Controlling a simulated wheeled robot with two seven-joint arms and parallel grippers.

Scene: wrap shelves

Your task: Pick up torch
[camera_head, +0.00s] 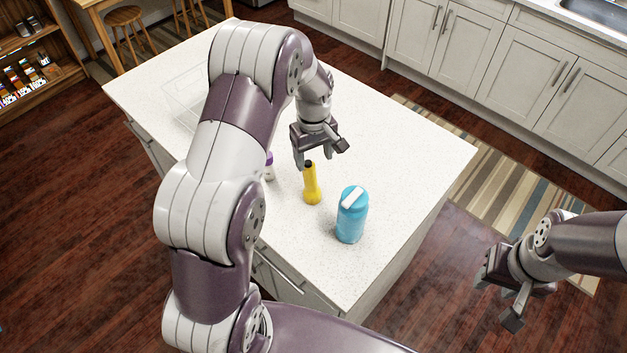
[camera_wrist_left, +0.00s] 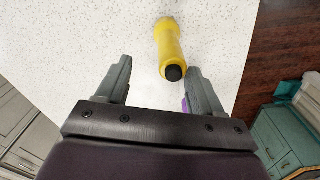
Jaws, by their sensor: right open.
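The torch (camera_head: 311,187) is yellow with a black end and stands on the white counter. It also shows in the left wrist view (camera_wrist_left: 169,43), with its black end pointing towards my gripper. My left gripper (camera_head: 321,156) is open and empty, just behind and above the torch. In the left wrist view the left gripper (camera_wrist_left: 159,65) has its fingers apart, and the torch's black end lies near the right finger, not clasped. My right gripper (camera_head: 499,297) is open and empty, off the counter at the lower right.
A blue bottle (camera_head: 351,218) with a white top stands right of the torch. A white and purple bottle (camera_head: 269,168) stands left of it, partly hidden by my left arm. A clear tray-like outline (camera_head: 186,104) lies on the far left counter. The counter's right part (camera_head: 420,150) is free.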

